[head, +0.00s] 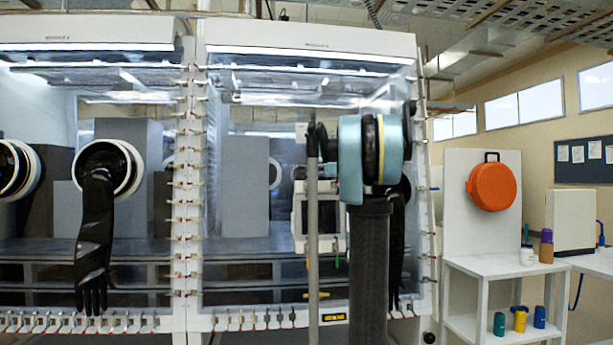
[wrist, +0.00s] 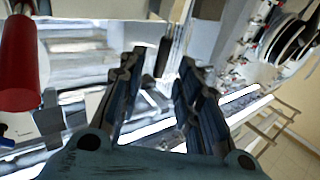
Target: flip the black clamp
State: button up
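Several small clamps run along the bottom edge of the right glovebox (head: 310,38) and up its frame post; some along the bottom look dark, but I cannot tell which is the black clamp. My gripper (wrist: 158,75) is open in the wrist view, its two dark blue-grey fingers apart with nothing held between them. A narrow dark object (wrist: 165,57) shows beyond the fingertips; I cannot tell what it is or whether it is the clamp. In the head view my own arm covers part of the right glovebox, and my fingers cannot be made out there.
A long black glove (head: 95,235) hangs from a port on the left glovebox. To the right, a white shelf table (head: 492,266) holds several bottles, beside an orange round case (head: 492,187). A red cylinder (wrist: 18,55) is at the wrist view's left edge.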

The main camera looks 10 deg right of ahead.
aim_at(307, 179)
jog(key=shift+x, duration=2.7)
grip_shut()
